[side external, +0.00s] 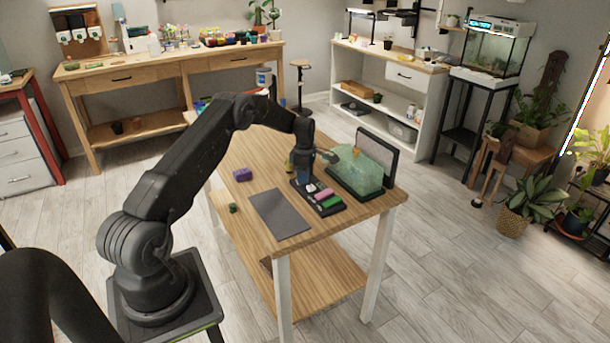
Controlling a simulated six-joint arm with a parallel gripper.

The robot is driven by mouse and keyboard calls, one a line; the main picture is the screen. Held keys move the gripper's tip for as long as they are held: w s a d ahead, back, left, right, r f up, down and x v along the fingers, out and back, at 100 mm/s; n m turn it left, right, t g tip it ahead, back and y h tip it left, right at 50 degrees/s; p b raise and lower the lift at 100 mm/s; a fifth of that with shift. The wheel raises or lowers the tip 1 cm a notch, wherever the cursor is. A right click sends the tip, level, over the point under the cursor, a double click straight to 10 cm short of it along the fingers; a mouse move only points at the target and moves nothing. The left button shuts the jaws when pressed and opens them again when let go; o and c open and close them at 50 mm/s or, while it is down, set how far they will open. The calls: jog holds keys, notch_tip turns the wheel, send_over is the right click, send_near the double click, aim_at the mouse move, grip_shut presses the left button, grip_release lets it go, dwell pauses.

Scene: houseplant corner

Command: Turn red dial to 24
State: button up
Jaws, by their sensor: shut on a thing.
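My gripper (302,176) points down over the back left end of a black tray (340,210) on the wooden table. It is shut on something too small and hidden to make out. White, pink (322,194) and green (332,202) pieces lie in the tray, to the right of the gripper. I cannot make out a red dial or any numbers.
A translucent green block (357,172) stands right of the tray, with a dark framed panel (377,155) behind it. A grey mat (279,214) lies in front. A purple block (242,174) and a small green object (232,208) sit at left.

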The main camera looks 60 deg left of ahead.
jog(key=m, duration=1.2)
jog(key=shift+m, duration=0.3)
jog(key=m, duration=0.5)
jog(key=shift+r+m, duration=0.1)
jog(key=shift+m, duration=0.2)
jog(key=m, duration=0.5)
jog(key=shift+m, duration=0.4)
jog(key=o, duration=0.7)
jog(key=shift+c, duration=0.2)
